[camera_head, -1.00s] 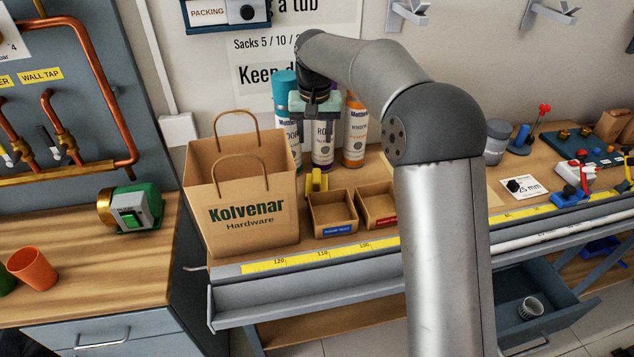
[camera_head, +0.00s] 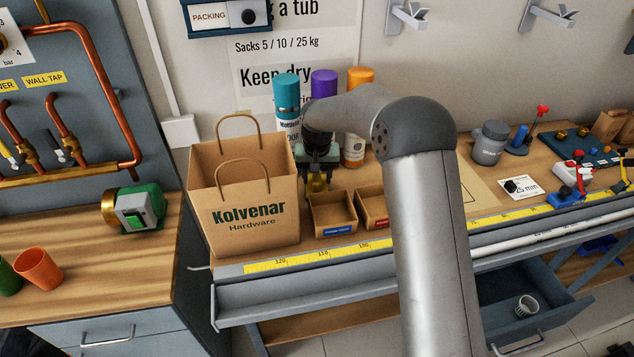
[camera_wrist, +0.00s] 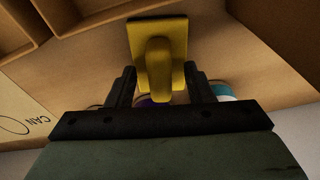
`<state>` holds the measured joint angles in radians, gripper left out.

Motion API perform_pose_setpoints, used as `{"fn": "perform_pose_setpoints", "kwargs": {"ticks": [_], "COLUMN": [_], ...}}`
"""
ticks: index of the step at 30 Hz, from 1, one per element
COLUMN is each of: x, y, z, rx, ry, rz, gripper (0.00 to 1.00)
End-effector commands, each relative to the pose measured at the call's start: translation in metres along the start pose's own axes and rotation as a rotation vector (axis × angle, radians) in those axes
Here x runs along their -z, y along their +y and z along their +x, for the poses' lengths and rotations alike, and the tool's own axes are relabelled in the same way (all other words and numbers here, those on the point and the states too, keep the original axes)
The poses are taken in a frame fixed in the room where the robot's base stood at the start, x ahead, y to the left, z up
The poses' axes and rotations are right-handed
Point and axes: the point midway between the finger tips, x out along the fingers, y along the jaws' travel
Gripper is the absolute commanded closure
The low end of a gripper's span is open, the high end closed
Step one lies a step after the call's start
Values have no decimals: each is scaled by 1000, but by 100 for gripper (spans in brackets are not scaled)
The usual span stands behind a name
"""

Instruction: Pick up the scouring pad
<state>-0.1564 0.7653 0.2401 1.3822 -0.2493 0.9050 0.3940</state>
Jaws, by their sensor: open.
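The scouring pad (camera_wrist: 160,35) is a yellow flat block with a raised yellow grip. In the wrist view its grip reaches down toward the space between the two dark fingers. In the head view it is a small yellow patch (camera_head: 317,186) on the bench, mostly hidden under my gripper (camera_head: 318,176). My gripper also shows in the wrist view (camera_wrist: 160,78); it is open, with a finger on each side of the grip. I cannot tell how far the fingers reach down around it.
A Kolvenar paper bag (camera_head: 245,235) stands close on the left. Two small open boxes, one left (camera_head: 333,226) and one right (camera_head: 371,218), sit in front and to the right. Capped bottles, one blue-capped (camera_head: 287,92), stand behind my gripper.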

Motion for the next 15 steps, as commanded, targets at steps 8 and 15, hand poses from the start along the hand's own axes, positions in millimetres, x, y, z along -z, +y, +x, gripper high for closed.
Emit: {"fn": "perform_pose_setpoints", "kwargs": {"ticks": [8, 15], "x": [0, 0], "y": [0, 0], "z": [3, 3], "rx": [0, 0], "ry": [0, 0], "rz": [0, 0], "gripper": [52, 100]}}
